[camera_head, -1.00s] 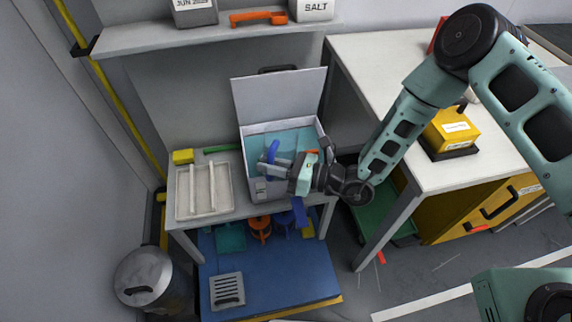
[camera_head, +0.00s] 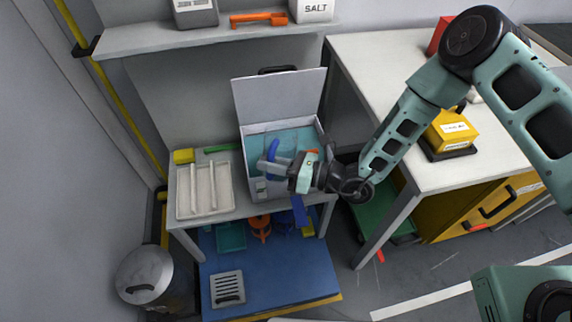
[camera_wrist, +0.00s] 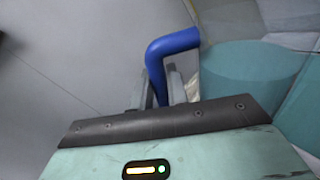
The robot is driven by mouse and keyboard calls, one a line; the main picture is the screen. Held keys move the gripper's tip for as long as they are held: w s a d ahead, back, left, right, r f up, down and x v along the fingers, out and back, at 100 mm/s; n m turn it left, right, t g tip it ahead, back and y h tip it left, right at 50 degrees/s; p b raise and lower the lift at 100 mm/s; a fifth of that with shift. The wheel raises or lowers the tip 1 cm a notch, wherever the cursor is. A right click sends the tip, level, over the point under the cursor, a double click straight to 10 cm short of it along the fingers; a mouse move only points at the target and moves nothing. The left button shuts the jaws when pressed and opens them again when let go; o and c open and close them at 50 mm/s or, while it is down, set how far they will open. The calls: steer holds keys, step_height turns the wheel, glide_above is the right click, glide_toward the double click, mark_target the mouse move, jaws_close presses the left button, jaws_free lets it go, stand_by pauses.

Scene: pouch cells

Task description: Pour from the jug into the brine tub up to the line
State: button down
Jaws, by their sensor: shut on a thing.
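The brine tub (camera_head: 257,187) is a white box with its lid (camera_head: 280,102) raised, on the low bench. Teal shows inside it. The jug's blue handle (camera_head: 273,150) is over the tub's left part, and my gripper (camera_head: 272,165) is shut on it. The wrist view shows the blue handle (camera_wrist: 172,45) between the fingers (camera_wrist: 160,90). A see-through jug body (camera_head: 287,143) shows faintly beyond the handle against the teal. In the wrist view a rounded teal surface lies right of the handle; I cannot tell whether it is in the jug. The fill line is not readable.
A white tray (camera_head: 180,211) with bars stands left of the tub, a yellow block (camera_head: 183,156) and green item (camera_head: 217,149) behind it. The shelf (camera_head: 205,39) is above. A white table (camera_head: 480,176) with a yellow device (camera_head: 450,131) is at right.

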mark_target(274, 154)
steer(key=shift+w+r+m+p, duration=0.1)
steer(key=shift+r+m+p, duration=0.25)
steer(key=shift+r, duration=0.15)
steer(key=shift+r, duration=0.15)
steer(key=shift+r+p, duration=0.1)
steer(key=shift+p, duration=0.2)
stand_by(0.3)
steer(key=shift+w+r+m, duration=0.1)
steer(key=shift+r+m, duration=0.1)
steer(key=shift+m, duration=0.15)
steer(key=shift+p, duration=0.3)
steer(key=shift+w+r+m, duration=0.1)
steer(key=shift+r+m, duration=0.15)
steer(key=shift+m, duration=0.05)
steer(key=shift+p, duration=0.3)
stand_by(0.4)
steer(key=shift+r, duration=0.3)
steer(key=shift+w+m+p, duration=0.1)
steer(key=shift+m+p, duration=0.2)
